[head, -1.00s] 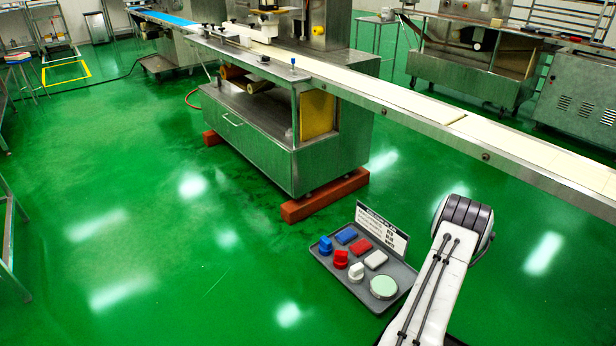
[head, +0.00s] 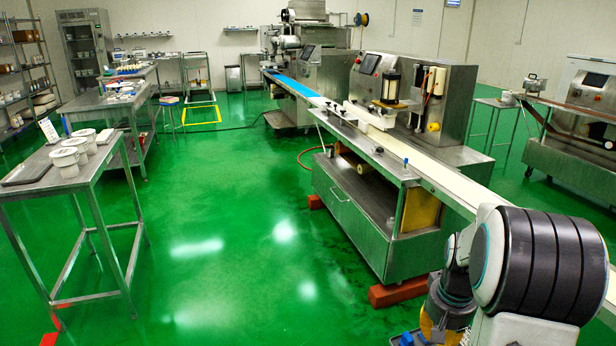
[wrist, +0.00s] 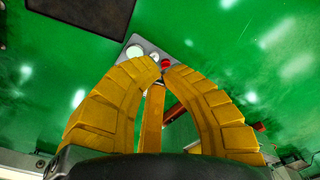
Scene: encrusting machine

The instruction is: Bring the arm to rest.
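My arm (head: 540,265) is raised in the right foreground of the head view, its large black-and-white joint close to the camera. My gripper (wrist: 162,68) shows in the wrist view with its yellow segmented fingers curving together. The tips almost meet, with nothing held between them. In the head view only a yellow part of the gripper (head: 430,324) shows low behind the arm. Beyond the fingertips lies a grey tray (wrist: 146,43) with a round pale disc (wrist: 134,51) and small red and blue pieces, partly hidden by the fingers.
The conveyor machine (head: 365,205) stands beyond my arm, with its belt (head: 440,175) running toward the right. A steel table (head: 75,180) with white tubs (head: 70,158) stands left. The green floor (head: 240,265) between is clear.

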